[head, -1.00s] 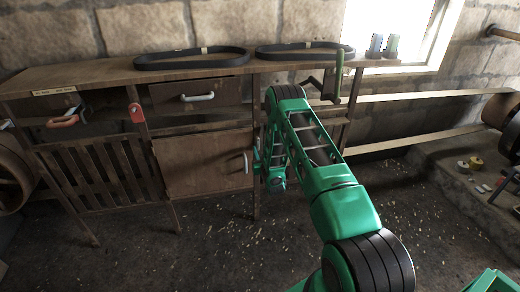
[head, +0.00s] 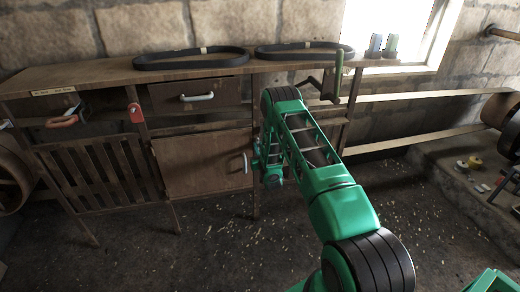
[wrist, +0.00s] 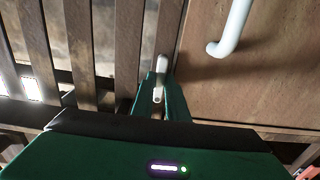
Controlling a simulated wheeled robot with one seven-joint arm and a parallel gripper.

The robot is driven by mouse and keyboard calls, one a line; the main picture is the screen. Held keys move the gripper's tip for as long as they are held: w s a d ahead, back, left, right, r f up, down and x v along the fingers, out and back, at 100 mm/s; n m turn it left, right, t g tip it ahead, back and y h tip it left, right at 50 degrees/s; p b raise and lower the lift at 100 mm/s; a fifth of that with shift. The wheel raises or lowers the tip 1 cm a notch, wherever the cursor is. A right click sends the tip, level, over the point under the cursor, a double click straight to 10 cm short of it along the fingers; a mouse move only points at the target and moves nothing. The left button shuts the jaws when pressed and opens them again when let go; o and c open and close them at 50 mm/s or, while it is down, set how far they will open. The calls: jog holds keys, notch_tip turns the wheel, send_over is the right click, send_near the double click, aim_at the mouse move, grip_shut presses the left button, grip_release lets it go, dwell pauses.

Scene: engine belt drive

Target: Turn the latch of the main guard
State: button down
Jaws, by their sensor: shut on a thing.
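In the wrist view, my gripper (wrist: 160,82) has its two green fingers close together on a small pale latch (wrist: 162,62). The latch is at the upright between a slatted wooden guard (wrist: 88,45) on the left and a plain wooden door (wrist: 265,85) on the right. The fingers cover part of the latch, so its exact angle is hard to tell. In the head view, my gripper (head: 272,172) is low beside the right edge of the plain door (head: 205,165). My arm hides the latch there.
A white handle (wrist: 232,28) stands out from the door close to my gripper. Two black belts (head: 190,58) lie on the bench top (head: 110,72). A crank with a green grip (head: 338,72) is above my forearm. Open floor lies in front.

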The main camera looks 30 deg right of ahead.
jog(key=shift+a+f+n, duration=0.1)
jog(key=shift+n, duration=4.2)
jog(key=shift+a+f+n, duration=0.1)
jog(key=shift+n, duration=4.2)
jog(key=c, duration=1.8)
grip_release()
jog(key=shift+c, duration=0.2)
jog(key=shift+o, duration=0.5)
jog(key=shift+d+r, duration=0.1)
jog(key=shift+s, duration=0.15)
jog(key=v, duration=1)
